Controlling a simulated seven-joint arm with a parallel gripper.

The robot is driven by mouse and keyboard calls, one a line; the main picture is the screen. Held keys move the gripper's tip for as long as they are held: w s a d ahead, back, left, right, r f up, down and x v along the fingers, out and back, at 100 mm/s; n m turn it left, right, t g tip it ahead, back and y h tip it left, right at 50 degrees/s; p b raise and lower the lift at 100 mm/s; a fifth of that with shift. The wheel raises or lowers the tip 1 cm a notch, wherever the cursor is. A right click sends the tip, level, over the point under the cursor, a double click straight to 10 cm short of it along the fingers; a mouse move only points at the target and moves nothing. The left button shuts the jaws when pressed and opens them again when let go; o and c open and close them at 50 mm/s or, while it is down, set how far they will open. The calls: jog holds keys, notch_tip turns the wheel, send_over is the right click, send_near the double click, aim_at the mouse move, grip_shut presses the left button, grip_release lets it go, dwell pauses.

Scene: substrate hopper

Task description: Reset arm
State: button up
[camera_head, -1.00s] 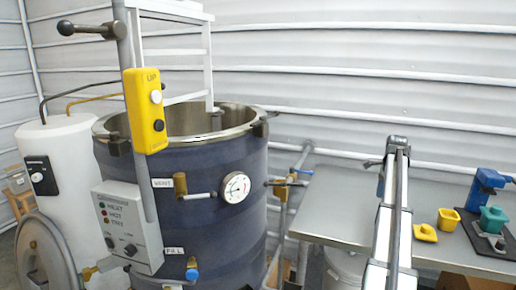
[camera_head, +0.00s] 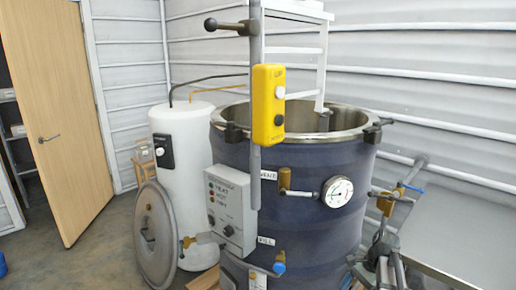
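Grey and dark jointed metal parts (camera_head: 380,262) show at the bottom right, in front of the lower right side of the big blue drum. They seem to belong to my arm. The frame's lower edge cuts them off. I cannot make out the fingertips or whether anything is held.
The open blue drum (camera_head: 290,205) fills the middle, with a gauge (camera_head: 337,191), a yellow pendant (camera_head: 268,105) and a grey control box (camera_head: 231,211). A round lid (camera_head: 155,235) leans by a white tank (camera_head: 182,140). A wooden door (camera_head: 55,130) stands left; floor before it is clear.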

jog(key=s+a+f+n+g+h, duration=0.1)
jog(key=s+a+f+n, duration=0.3)
jog(key=s+f, duration=0.7)
jog(key=s+a+f+n+g+h, duration=0.1)
jog(key=s+a+f+n, duration=0.4)
jog(key=s+f, duration=0.7)
jog(key=s+a+f+n+g+h, duration=0.2)
jog(key=s+a+f+n, duration=0.3)
jog(key=s+f, duration=0.6)
notch_tip(320, 180, down, 4)
jog(key=shift+s+a+r+h, duration=0.2)
jog(key=shift+a+r+h, duration=0.05)
jog(key=shift+a+h, duration=0.15)
